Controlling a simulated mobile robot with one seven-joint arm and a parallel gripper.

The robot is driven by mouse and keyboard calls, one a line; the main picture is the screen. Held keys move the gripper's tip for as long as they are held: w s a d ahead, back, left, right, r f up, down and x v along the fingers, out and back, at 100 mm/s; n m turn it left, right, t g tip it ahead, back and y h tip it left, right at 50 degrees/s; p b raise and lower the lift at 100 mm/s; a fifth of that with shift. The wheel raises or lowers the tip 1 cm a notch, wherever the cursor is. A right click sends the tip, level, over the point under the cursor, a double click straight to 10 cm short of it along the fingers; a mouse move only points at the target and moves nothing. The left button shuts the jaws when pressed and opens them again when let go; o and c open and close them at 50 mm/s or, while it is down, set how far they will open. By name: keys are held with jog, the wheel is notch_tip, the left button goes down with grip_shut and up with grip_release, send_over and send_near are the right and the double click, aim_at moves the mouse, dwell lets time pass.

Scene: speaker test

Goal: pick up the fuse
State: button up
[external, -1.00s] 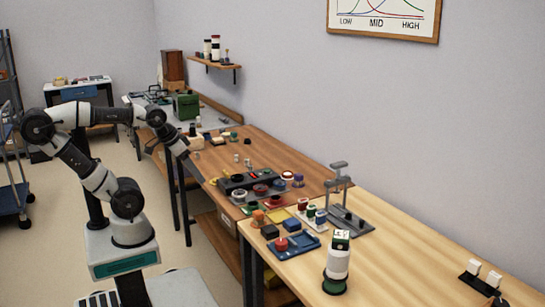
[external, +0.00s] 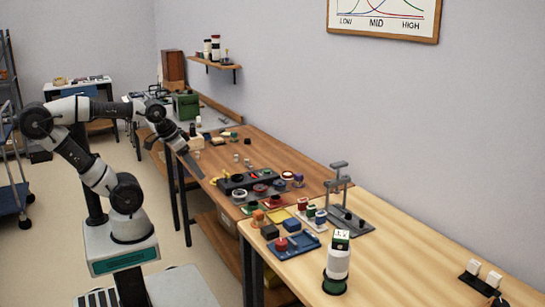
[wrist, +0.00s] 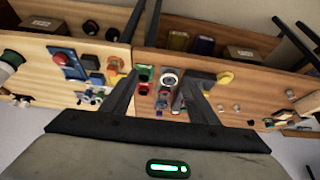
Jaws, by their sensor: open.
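I cannot tell for sure which thing is the fuse. Small pale pieces (external: 236,157) stand on the bare part of the brown workbench and are too small to identify; similar small pieces (wrist: 221,107) show right of the fingers in the wrist view. My gripper (external: 200,175) is over the near left edge of this bench, tilted down, left of the dark tray of parts (external: 233,184). In the wrist view my gripper (wrist: 160,76) has its two fingers spread apart. Nothing is seen held between them. The right finger hides part of the bench and its parts.
A lighter bench (external: 420,262) adjoins on the right, with a blue tray (external: 297,248), a grey press stand (external: 340,205) and a green-and-white cylinder (external: 338,262). A green box (external: 186,105) stands at the far end. A wall runs behind the benches.

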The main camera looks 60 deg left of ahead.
notch_tip(320, 180, up, 10)
jog(key=p, duration=0.8)
jog(key=shift+f, duration=0.4)
jog(key=c, duration=0.4)
jog(key=w+a+f+m+g+b, duration=0.1)
jog(key=w+a, duration=0.7)
jog(key=w, duration=0.3)
jog(key=w+a+f+m+g+b, duration=0.1)
jog(key=w+a+f, duration=0.1)
jog(key=w+a, duration=0.75)
jog(key=w+a+f+h, duration=0.1)
jog(key=w+a+f, duration=0.6)
jog(key=a, duration=0.3)
jog(key=b, duration=0.2)
send_over(250, 169)
jog(key=s+a, duration=0.2)
jog(key=shift+m+t, duration=0.3)
notch_tip(250, 169, down, 10)
jog(key=shift+s+f, duration=0.1)
jog(key=shift+f, duration=0.05)
jog(key=shift+d+b+x, duration=0.1)
jog(key=shift+b+x, duration=0.4)
jog(key=shift+x, duration=1.05)
jog(key=shift+d+b+x, duration=0.15)
jog(key=shift+b+x, duration=0.3)
jog(key=shift+x, duration=1.1)
